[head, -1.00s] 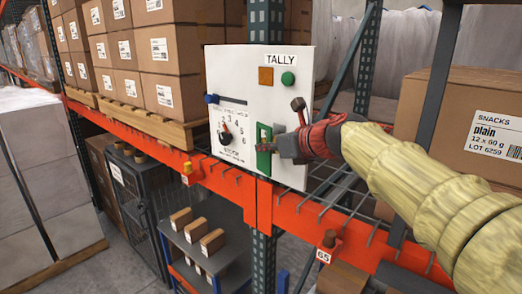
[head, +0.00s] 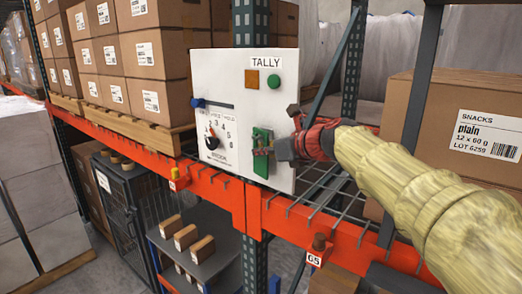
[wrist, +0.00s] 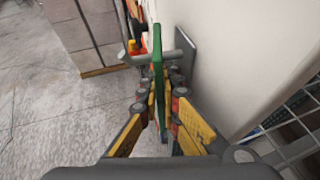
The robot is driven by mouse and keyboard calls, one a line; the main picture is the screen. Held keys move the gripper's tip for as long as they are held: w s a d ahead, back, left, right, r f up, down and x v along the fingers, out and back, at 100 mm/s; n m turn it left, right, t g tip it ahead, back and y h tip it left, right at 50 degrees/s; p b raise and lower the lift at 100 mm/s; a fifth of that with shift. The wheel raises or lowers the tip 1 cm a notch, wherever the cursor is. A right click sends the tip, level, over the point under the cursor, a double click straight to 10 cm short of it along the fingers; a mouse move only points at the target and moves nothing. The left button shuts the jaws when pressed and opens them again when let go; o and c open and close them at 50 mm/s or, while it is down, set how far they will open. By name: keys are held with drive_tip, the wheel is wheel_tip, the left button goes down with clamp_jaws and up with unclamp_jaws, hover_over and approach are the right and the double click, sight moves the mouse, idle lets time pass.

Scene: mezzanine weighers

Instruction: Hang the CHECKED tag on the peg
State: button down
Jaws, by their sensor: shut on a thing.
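A green tag (head: 262,140) is in my gripper (head: 273,147), in front of the lower right of the white TALLY panel (head: 228,72). Its writing cannot be read. In the wrist view the tag (wrist: 158,72) is edge-on and upright, with my gripper (wrist: 161,95) shut on its lower part. A grey peg (wrist: 181,58) stands out from a dark plate on the panel. Grey rod shows on both sides of the tag at its upper part. I cannot tell whether the peg passes through the tag's hole or behind it.
The panel carries a dial (head: 212,142), a blue slider (head: 198,103), an orange square (head: 252,78) and a green button (head: 274,82). An orange rack beam (head: 220,192) runs below. A SNACKS carton (head: 475,125) stands right. Wire mesh decking lies beside the panel.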

drive_tip(key=shift+s+a, duration=0.1)
drive_tip(key=shift+s, duration=0.05)
drive_tip(key=c, duration=1.9)
unclamp_jaws()
drive_tip(key=shift+f+b, duration=4.4)
drive_tip(key=shift+f, duration=1.6)
